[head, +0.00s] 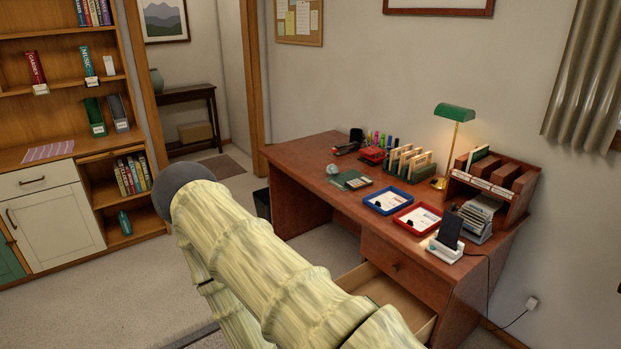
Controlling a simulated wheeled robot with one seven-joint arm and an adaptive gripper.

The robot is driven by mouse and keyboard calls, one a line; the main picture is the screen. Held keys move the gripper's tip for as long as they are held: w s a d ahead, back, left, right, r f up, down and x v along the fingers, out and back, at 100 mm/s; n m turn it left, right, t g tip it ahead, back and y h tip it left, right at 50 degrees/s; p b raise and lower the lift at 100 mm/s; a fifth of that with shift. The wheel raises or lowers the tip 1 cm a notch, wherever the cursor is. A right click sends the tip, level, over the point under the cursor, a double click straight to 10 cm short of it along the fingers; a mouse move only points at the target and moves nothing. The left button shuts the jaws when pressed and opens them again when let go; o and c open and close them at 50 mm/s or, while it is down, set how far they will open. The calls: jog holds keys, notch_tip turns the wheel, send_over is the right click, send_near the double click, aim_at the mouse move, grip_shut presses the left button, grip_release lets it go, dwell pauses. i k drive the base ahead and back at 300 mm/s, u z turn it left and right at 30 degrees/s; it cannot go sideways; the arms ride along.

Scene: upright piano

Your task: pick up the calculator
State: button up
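A wooden desk (300,152) stands right of centre. A small, flat, dark green item (350,181) lies on its top near the front edge, beside a small pale round object. Its right part looks like a keypad, so it may be the calculator, but it is too small to be sure. My arm, in a pale yellow ribbed cover, crosses the lower middle of the view, in front of the desk's open drawer. My gripper is not in view.
A blue tray (373,207) and a red tray (407,228) hold papers. A phone (450,231) stands in a white dock. A green lamp (455,113), letter rack and wooden organizer stand behind. The lower drawer (418,320) is pulled out. Bookshelves stand left.

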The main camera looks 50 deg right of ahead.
aim_at(356, 184)
jog(key=u, duration=0.05)
jog(key=i, duration=1.35)
jog(key=z, duration=1.25)
jog(key=i, duration=0.75)
jog(key=z, duration=0.85)
